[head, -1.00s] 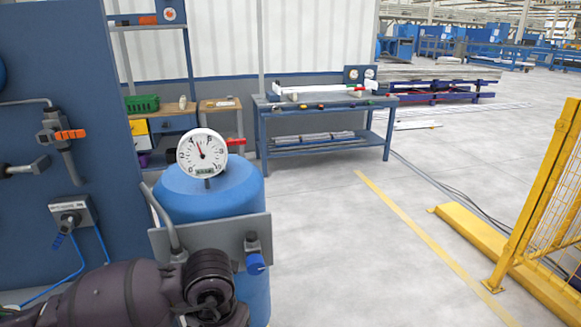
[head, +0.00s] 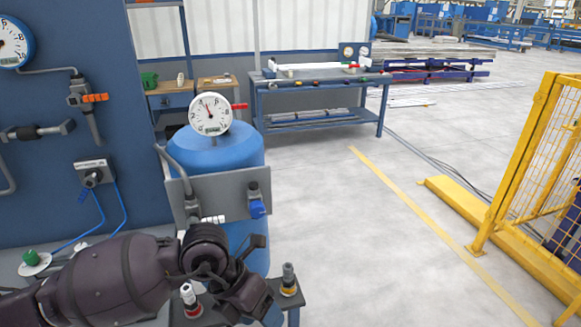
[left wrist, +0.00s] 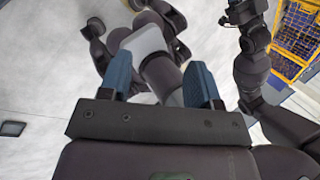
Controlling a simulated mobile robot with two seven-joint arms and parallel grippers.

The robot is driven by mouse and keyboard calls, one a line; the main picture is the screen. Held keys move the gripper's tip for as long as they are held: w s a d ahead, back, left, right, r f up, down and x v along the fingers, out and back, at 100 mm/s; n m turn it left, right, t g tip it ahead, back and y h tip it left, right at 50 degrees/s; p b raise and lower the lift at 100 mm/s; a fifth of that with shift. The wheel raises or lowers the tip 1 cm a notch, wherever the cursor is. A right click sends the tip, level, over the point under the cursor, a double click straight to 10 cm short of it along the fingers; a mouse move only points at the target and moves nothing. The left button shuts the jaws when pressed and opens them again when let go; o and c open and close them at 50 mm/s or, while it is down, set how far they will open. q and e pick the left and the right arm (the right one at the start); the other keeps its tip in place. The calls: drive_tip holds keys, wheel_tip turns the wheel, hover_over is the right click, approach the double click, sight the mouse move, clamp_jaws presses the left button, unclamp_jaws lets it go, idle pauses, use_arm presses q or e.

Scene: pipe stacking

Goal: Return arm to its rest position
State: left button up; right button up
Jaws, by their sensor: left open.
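My left arm (head: 115,285) comes in from the lower left of the head view, in front of the blue tank (head: 225,160). Its wrist and gripper (head: 245,288) are at the lower middle, over the near edge of a dark bench; the fingers are hard to make out there. In the left wrist view the gripper (left wrist: 160,80) has its two blue fingers wide apart with nothing held. Behind them are parts of my own body and floor. My other arm (left wrist: 262,80) shows at the right of that view; its gripper is not clearly visible.
A blue panel (head: 60,200) with gauge, valve and hoses stands at left. The bench holds small fittings (head: 190,298) and (head: 289,280) beside my wrist. A workbench (head: 320,120) stands behind. A yellow fence (head: 510,170) is at right. The middle floor is clear.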

use_arm(q)
drive_tip(key=d+r+g+h, duration=0.1)
drive_tip(key=d+r+h, duration=0.6)
drive_tip(key=r, duration=0.1)
drive_tip(key=w+a+r+n+t+h, duration=0.3)
drive_tip(key=w+r+n+t+h, duration=0.5)
drive_tip(key=n+t, duration=0.25)
drive_tip(key=w+a+f+n+t+y, duration=0.4)
drive_tip(key=a+f+n+t+y, duration=0.7)
drive_tip(key=n, duration=0.7)
drive_tip(key=s+a+f+n+g+y, duration=0.4)
drive_tip(key=a+f+n+y, duration=0.3)
drive_tip(key=f, duration=0.3)
drive_tip(key=s+a+f+n+g+y, duration=0.1)
drive_tip(key=s+a+f+n+g, duration=0.1)
drive_tip(key=s+a+f, duration=0.2)
drive_tip(key=s+a+f+n+g+y, duration=0.1)
drive_tip(key=s+a+f+n, duration=0.2)
drive_tip(key=s+f, duration=0.8)
drive_tip(key=s+a, duration=0.1)
drive_tip(key=s, duration=0.2)
drive_tip(key=shift+s+a+g+y, duration=0.15)
drive_tip(key=shift+s+g+y, duration=0.15)
drive_tip(key=shift+g, duration=0.05)
use_arm(e)
drive_tip(key=shift+s+d+f, duration=0.1)
drive_tip(key=shift+s+f, duration=0.35)
drive_tip(key=shift+s, duration=0.3)
